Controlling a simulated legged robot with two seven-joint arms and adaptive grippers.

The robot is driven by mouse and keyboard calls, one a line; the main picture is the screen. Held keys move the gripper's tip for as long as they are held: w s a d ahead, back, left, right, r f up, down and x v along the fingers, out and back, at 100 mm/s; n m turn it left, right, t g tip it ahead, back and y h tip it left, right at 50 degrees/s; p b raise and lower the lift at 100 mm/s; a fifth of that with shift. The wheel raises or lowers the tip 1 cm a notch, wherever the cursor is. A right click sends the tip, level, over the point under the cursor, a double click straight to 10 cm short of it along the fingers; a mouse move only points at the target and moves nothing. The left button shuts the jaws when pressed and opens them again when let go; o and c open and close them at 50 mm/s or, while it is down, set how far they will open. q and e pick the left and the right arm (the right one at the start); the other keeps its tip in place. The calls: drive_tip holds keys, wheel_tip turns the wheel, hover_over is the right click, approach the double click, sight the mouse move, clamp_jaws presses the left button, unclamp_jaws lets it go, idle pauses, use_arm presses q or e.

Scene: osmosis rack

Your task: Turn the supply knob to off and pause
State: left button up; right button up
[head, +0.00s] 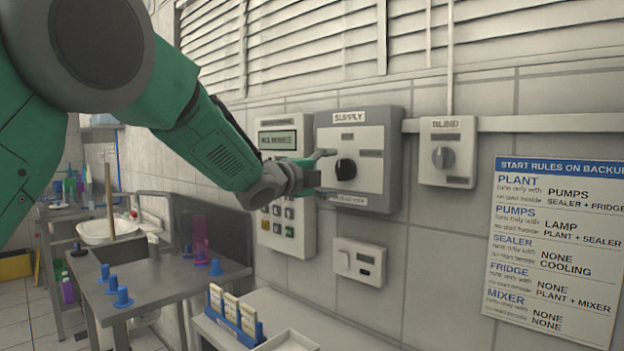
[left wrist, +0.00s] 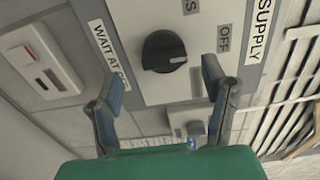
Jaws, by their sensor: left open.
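The supply knob (head: 346,168) is a round black knob on the grey and white supply box (head: 391,119) on the wall. In the left wrist view the knob (left wrist: 158,48) bears a white mark on its right side. Labels reading "OFF" (left wrist: 223,38), "SUPPLY" and, partly hidden, "WAIT AT" surround it on the panel. My left gripper (head: 322,171) is in front of the box, just left of the knob in the head view. Its fingers (left wrist: 160,76) are spread, with the knob framed between and beyond them, apparently not touched. My right gripper is not in view.
A display and button panel (head: 296,240) is left of the supply box. A blind knob box (head: 447,150) and a rules sign (head: 555,250) are right. A small switch box (head: 360,262) is below. A blue rack (head: 235,317) stands on the counter underneath.

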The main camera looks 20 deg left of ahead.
use_arm(q)
drive_tip(key=v, duration=0.7)
drive_tip(key=shift+s+a, duration=0.15)
drive_tip(key=shift+s, duration=0.2)
